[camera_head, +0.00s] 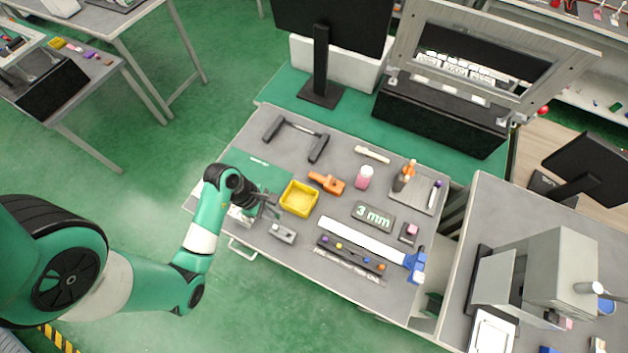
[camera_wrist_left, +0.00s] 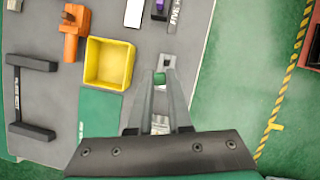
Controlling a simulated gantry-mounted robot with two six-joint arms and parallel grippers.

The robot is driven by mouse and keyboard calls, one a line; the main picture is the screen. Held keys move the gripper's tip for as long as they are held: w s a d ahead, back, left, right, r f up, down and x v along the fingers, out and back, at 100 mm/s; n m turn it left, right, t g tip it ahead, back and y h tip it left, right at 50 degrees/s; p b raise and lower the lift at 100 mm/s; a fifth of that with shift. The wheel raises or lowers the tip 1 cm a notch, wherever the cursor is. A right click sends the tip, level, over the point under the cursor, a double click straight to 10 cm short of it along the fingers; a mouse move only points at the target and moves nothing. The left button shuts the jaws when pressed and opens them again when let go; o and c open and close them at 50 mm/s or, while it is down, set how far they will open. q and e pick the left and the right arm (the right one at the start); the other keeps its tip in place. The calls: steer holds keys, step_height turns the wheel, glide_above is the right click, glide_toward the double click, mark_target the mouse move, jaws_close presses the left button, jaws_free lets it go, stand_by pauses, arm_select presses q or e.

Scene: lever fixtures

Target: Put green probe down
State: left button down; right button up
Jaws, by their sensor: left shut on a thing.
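My left gripper (camera_head: 271,207) is over the near left part of the grey table (camera_head: 338,138), beside the yellow bin (camera_head: 299,198). In the left wrist view its fingers (camera_wrist_left: 160,80) are shut on the green probe (camera_wrist_left: 159,78), a small green piece between the tips. The rest of the probe is hidden, and I cannot tell whether it touches anything below. A small grey fixture (camera_head: 282,232) lies just in front of the fingertips; it also shows in the left wrist view (camera_wrist_left: 167,61). My right gripper is not in view.
A green mat (camera_head: 262,172) lies behind my left gripper. An orange clamp-like tool (camera_head: 327,183), a pink bottle (camera_head: 363,177), a 3 mm block (camera_head: 373,216) and a blue-ended ruler (camera_head: 360,240) lie to the right. A dark rack (camera_head: 350,258) is near the front edge.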

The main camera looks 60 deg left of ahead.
arm_select(q)
steer(key=s+a+n, duration=0.1)
steer(key=s, duration=0.2)
steer(key=b, duration=0.6)
glide_above(291, 199)
step_height(291, 199, down, 10)
steer(key=r, duration=0.1)
step_height(291, 199, down, 3)
steer(key=shift+w+a+f+y+b, duration=0.1)
steer(key=shift+f+y+b, duration=0.15)
steer(key=shift+b, duration=0.45)
steer(key=shift+f, duration=0.25)
steer(key=shift+f, duration=0.15)
steer(key=c, duration=1.1)
jaws_free()
